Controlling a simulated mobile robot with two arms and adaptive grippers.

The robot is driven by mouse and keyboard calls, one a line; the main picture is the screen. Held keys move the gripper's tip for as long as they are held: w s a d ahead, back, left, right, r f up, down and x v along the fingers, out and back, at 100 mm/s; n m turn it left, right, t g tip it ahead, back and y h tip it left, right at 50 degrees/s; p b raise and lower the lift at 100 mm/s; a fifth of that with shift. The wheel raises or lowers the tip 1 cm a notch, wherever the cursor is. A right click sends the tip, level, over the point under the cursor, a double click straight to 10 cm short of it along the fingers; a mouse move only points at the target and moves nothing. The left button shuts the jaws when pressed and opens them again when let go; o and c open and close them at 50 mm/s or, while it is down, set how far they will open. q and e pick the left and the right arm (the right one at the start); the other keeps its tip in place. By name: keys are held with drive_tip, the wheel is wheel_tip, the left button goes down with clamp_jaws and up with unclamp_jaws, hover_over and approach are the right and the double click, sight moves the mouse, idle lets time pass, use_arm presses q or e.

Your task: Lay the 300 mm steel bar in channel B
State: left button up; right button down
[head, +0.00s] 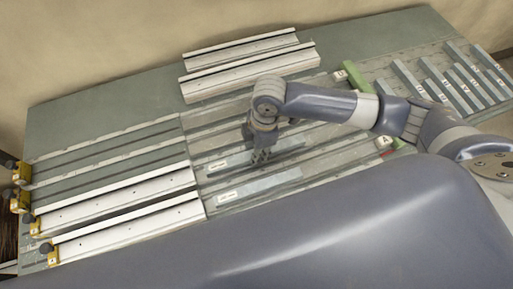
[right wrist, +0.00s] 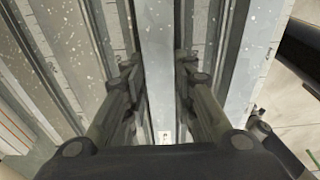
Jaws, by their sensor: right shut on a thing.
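My right gripper (head: 262,156) is over the middle of the bench, pointing down. In the right wrist view its fingers (right wrist: 160,90) are shut on a long pale steel bar (right wrist: 158,50), which runs between them and has a small label near the bottom. In the head view this bar (head: 238,161) lies low along the grooved channels; I cannot tell whether it rests on a channel floor. Its length cannot be read. A green block (head: 353,73) and a tag marked A (head: 384,141) are at the channels' right ends. My left gripper is out of view.
A second pale bar (head: 258,185) lies nearer me. White rails with yellow-ended clamps (head: 122,203) are at the front left, and more white rails (head: 250,70) at the back. Several grey bars (head: 430,80) lie in a rack at the right.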

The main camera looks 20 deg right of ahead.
drive_tip(key=shift+f, duration=0.1)
drive_tip(key=c, duration=1.4)
unclamp_jaws()
drive_tip(key=shift+c, duration=0.2)
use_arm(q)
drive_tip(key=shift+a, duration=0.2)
use_arm(e)
drive_tip(key=shift+o, duration=0.6)
use_arm(q)
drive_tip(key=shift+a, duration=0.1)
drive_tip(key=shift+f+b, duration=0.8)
drive_tip(key=shift+b, duration=0.05)
use_arm(e)
wheel_tip(320, 180, up, 13)
drive_tip(key=d, duration=0.1)
drive_tip(key=shift+d+f, duration=0.2)
drive_tip(key=shift+f, duration=0.1)
